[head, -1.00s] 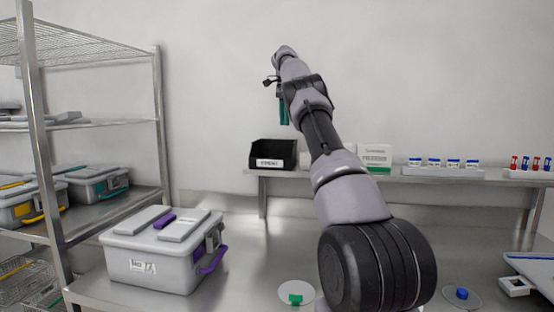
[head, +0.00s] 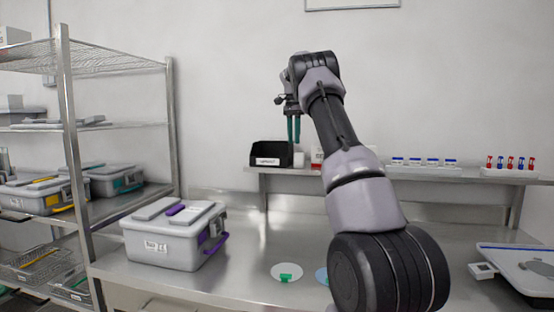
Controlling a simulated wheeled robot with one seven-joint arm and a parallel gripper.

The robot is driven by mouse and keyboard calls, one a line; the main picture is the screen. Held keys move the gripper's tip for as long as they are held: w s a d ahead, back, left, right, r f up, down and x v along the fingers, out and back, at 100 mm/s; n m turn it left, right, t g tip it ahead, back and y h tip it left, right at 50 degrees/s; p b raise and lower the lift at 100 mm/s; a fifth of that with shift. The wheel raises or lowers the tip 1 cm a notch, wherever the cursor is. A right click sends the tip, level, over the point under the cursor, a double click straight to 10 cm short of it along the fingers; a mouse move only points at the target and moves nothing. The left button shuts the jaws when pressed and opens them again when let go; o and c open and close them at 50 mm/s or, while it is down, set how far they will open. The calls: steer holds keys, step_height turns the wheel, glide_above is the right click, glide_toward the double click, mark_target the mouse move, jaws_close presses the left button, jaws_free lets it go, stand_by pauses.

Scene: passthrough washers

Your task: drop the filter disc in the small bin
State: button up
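The small bin looks to be the black open bin (head: 270,154), with a white label on its front, at the left end of the wall shelf. My gripper (head: 294,141) points down at the bin's upper right edge in the picture. Its two green fingers stand apart with a narrow gap, and no disc shows between them. A pale round disc with a green tab (head: 286,272) lies on the steel counter. Part of a bluish disc (head: 321,275) shows beside my arm. I cannot tell which is the filter disc. The bin's inside is mostly hidden.
A grey lidded box (head: 174,240) with a purple latch stands on the counter at left, by a wire rack (head: 75,150). Blue-capped jars (head: 423,162) and a rack of red and blue vials (head: 510,168) stand on the shelf. A scale-like device (head: 520,267) is at right.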

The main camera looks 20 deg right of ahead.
steer(key=s+a+f+n, duration=0.4)
steer(key=s+f, duration=0.1)
steer(key=f, duration=0.4)
steer(key=s+a+f+n, duration=0.3)
steer(key=s+a+f, duration=0.2)
steer(key=f, duration=0.5)
steer(key=shift+a+n, duration=0.25)
steer(key=shift+n, duration=0.15)
steer(key=shift+s, duration=0.1)
steer(key=s+a+r+n+t+y, duration=0.1)
steer(key=s+a+r+t, duration=0.15)
steer(key=s+r, duration=0.5)
steer(key=s+a+r+t, duration=0.1)
steer(key=s+a+r, duration=0.3)
steer(key=s+r, duration=0.3)
steer(key=s+a+r+n+t, duration=0.1)
steer(key=s+a+r+t, duration=0.1)
steer(key=s, duration=0.7)
steer(key=s+a+r+t+y, duration=0.1)
steer(key=s+a+r+t, duration=0.1)
steer(key=s, duration=0.7)
steer(key=shift+s+a+r+n, duration=0.15)
steer(key=shift+a+r+n, duration=0.3)
steer(key=shift+r, duration=0.2)
steer(key=shift+d, duration=0.1)
